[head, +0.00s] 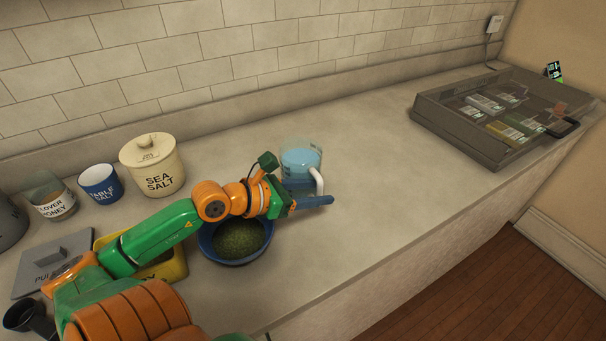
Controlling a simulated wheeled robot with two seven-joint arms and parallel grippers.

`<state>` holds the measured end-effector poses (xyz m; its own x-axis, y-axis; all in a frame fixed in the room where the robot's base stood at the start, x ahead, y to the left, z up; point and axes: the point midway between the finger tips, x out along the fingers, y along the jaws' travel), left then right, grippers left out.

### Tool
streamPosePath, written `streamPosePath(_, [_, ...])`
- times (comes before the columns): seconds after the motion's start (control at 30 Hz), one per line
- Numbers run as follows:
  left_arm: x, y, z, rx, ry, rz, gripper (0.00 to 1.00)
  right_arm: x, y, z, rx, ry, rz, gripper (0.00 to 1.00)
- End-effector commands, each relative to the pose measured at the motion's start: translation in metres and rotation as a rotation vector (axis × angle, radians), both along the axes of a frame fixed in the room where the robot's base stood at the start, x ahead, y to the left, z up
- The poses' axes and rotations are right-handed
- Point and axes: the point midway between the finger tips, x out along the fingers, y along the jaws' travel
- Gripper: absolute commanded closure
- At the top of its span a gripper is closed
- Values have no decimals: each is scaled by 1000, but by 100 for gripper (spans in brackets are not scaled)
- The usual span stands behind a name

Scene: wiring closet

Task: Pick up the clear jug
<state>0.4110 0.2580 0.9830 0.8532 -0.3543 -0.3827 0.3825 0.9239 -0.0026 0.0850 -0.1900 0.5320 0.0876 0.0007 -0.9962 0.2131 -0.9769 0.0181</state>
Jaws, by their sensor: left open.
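The clear jug (301,158) stands upright on the counter, with light blue liquid visible inside and a white handle (318,181) on its front right side. My left gripper (322,202) is open just in front of the jug, near the lower part of the handle. I cannot tell whether the fingers touch the handle. The gripper and wrist hide part of the jug's lower front. My right gripper is not in view.
A blue bowl of green contents (238,238) sits under my left wrist. A sea salt canister (154,166), a table salt cup (101,184) and a yellow container (172,269) stand to the left. A grey tray (440,116) lies far right. The counter (385,170) between is clear.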

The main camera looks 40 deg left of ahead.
Motion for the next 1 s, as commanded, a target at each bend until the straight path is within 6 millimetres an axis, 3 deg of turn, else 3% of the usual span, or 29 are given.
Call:
streamPosePath(0.4, [12,-5,-5,2,-1,-1,48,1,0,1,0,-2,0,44])
streamPosePath(0.47, [12,-5,-5,2,-1,-1,62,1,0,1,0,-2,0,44])
streamPosePath(0.6, [12,-5,-5,2,-1,-1,99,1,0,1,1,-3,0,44])
streamPosePath(1.0, [11,-5,-5,1,0,0,100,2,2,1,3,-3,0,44])
